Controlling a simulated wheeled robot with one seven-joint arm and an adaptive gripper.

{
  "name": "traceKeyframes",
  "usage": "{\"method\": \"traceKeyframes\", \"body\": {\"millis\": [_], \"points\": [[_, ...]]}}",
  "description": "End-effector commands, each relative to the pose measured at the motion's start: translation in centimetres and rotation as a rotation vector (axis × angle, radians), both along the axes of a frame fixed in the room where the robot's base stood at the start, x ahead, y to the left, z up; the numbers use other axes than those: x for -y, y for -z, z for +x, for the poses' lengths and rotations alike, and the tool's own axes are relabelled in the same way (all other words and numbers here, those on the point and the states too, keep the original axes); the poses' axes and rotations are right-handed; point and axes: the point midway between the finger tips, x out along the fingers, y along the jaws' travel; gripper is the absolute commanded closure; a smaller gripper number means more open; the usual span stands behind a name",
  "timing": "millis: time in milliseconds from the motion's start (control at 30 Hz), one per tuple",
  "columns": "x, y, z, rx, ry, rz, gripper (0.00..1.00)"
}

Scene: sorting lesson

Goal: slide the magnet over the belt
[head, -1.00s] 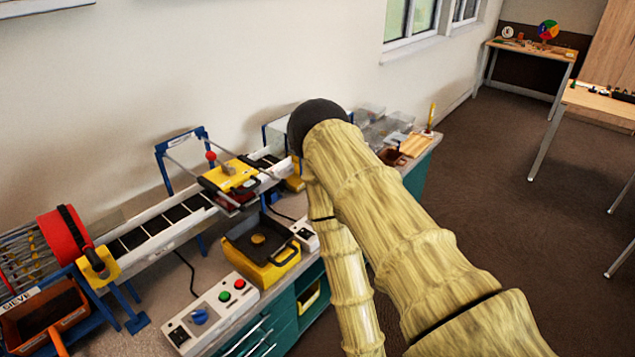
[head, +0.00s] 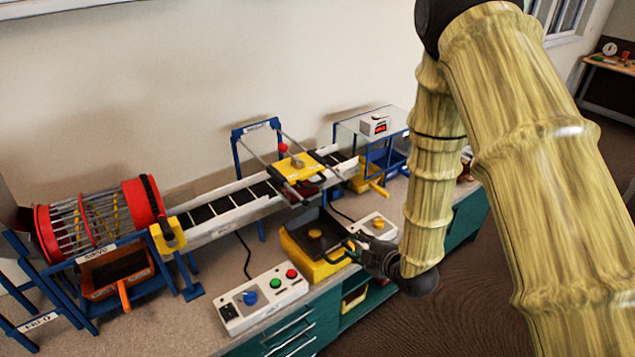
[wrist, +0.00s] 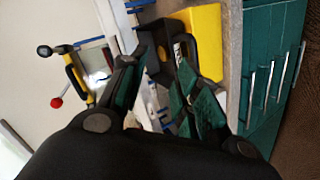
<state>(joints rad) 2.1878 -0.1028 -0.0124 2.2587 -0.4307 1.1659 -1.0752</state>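The magnet (head: 299,167) is a yellow block with a dark handle and red knob, on two thin rails that cross the belt. In the head view it overlaps the belt (head: 228,204), a sloping white-sided track with black sections. My gripper (head: 354,246) is low in front of the rails, by the right edge of a yellow bin, apart from the magnet. Its green-padded fingers stand apart and empty in the wrist view (wrist: 158,90). The magnet's yellow part (wrist: 75,76) and red knob (wrist: 57,102) show left of the fingers there.
The yellow bin (head: 304,262) with a black top stands below the rails. A control box (head: 262,297) with coloured buttons is at the front. A red drum sieve (head: 97,218) is at left; a clear-sided stand (head: 372,126) is at right. Teal drawers (head: 290,335) are below.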

Motion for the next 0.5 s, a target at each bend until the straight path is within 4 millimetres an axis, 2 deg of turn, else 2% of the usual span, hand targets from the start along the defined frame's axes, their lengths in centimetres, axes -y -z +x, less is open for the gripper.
{"method": "traceKeyframes", "body": {"millis": [33, 100, 200, 333, 500], "points": [[-1.0, -2.9, 1.6, 0.094, -0.066, -0.040, 0.68], [-2.2, -6.1, 3.1, 0.213, -0.146, -0.097, 0.68], [-3.6, -9.6, 4.5, 0.344, -0.228, -0.160, 0.68], [-4.6, -12.2, 5.3, 0.442, -0.286, -0.209, 0.68], [-5.3, -12.8, 6.1, 0.472, -0.304, -0.224, 0.68]]}}
